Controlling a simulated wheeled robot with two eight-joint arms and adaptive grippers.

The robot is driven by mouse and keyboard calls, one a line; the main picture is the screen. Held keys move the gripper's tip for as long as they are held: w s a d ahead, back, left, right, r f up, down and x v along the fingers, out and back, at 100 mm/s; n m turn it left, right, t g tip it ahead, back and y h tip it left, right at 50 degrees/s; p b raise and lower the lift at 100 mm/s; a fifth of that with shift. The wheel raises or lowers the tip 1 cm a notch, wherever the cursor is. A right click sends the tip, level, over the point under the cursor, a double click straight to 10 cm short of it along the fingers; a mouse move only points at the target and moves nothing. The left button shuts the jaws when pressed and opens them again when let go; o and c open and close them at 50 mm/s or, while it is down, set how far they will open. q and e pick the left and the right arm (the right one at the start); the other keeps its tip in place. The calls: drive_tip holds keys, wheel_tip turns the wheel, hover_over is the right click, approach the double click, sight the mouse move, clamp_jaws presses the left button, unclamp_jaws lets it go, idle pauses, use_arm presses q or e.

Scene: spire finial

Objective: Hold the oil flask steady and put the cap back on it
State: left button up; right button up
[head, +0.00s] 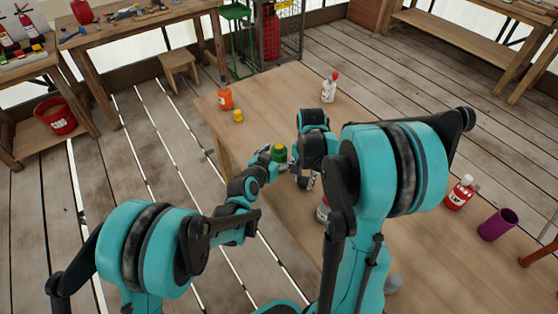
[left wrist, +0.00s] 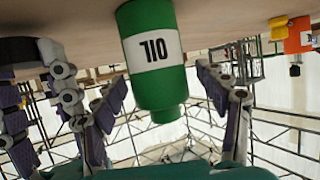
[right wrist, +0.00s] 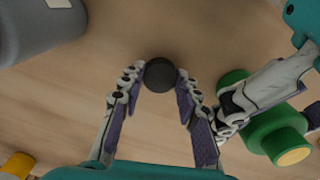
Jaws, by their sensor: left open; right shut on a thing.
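The green oil flask (head: 278,150) stands on the wooden table, left of my right gripper in the head view. Its white "OIL" label (left wrist: 152,50) shows in the left wrist view. My left gripper (head: 270,163) is open, with its fingers on either side of the flask; gaps show between them and it. In the right wrist view the flask (right wrist: 245,88) has an uncapped, yellowish mouth. My right gripper (right wrist: 161,88) is shut on the round black cap (right wrist: 160,72), to one side of the flask. The cap is hidden in the head view.
An orange bottle (head: 225,98), a yellow item (head: 238,116) and a white bottle with a red top (head: 329,88) stand farther back. A red bottle (head: 460,193) and a purple cup (head: 497,224) stand at right. The table's left edge is close to the flask.

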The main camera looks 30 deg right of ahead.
use_arm(q)
drive_tip(key=shift+s+r, duration=0.1)
use_arm(e)
drive_tip(key=shift+r, duration=0.1)
use_arm(q)
drive_tip(key=shift+c, duration=0.3)
